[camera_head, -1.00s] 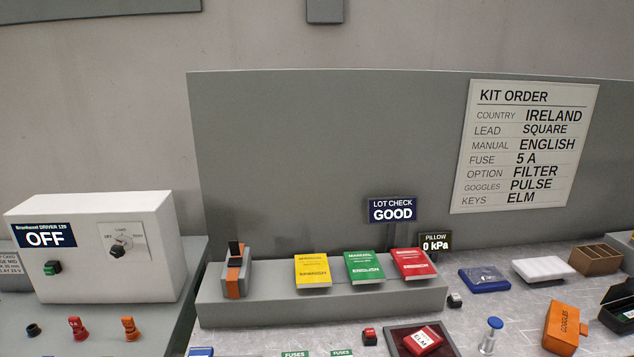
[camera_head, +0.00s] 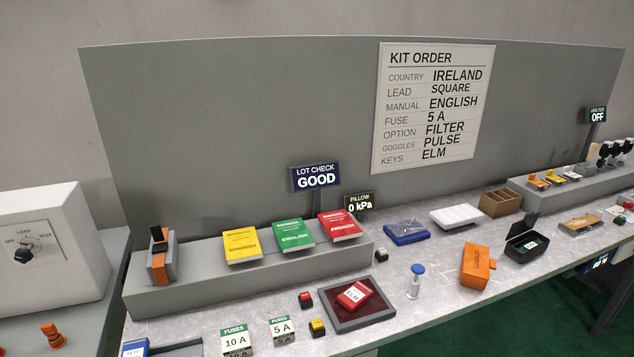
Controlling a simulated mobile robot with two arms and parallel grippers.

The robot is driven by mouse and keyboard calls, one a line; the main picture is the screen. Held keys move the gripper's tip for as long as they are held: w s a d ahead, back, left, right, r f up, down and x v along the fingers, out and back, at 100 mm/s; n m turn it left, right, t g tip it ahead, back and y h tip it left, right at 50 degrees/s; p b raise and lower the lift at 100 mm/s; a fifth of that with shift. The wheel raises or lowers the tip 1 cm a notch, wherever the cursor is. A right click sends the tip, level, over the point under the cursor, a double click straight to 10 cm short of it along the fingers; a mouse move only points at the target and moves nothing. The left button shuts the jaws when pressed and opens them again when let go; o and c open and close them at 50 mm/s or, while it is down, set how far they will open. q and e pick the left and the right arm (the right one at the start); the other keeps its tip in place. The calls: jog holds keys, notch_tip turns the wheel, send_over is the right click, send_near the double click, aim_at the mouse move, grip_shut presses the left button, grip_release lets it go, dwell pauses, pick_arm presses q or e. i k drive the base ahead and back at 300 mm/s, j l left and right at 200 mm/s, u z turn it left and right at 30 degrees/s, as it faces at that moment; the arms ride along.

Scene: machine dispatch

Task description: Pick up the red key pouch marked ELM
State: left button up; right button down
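The red key pouch marked ELM (camera_head: 355,295) lies in a shallow grey tray with a dark red inside (camera_head: 378,313), near the front edge of the bench. Its white label faces up. Neither of my grippers shows in the head view.
A small red block (camera_head: 305,299) and a yellow-and-black one (camera_head: 317,328) are left of the tray. A blue-topped stamp-like item (camera_head: 415,282) and an orange goggles case (camera_head: 477,267) are to its right. Manuals (camera_head: 294,235) lie on a raised grey shelf behind.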

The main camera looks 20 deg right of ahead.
aim_at(358, 295)
jog(key=l+u, duration=0.2)
jog(key=l, duration=0.4)
jog(key=l+u, duration=0.2)
jog(key=l, duration=0.4)
jog(key=k+l+u, duration=0.2)
jog(key=l, duration=0.35)
jog(key=i+l, duration=0.05)
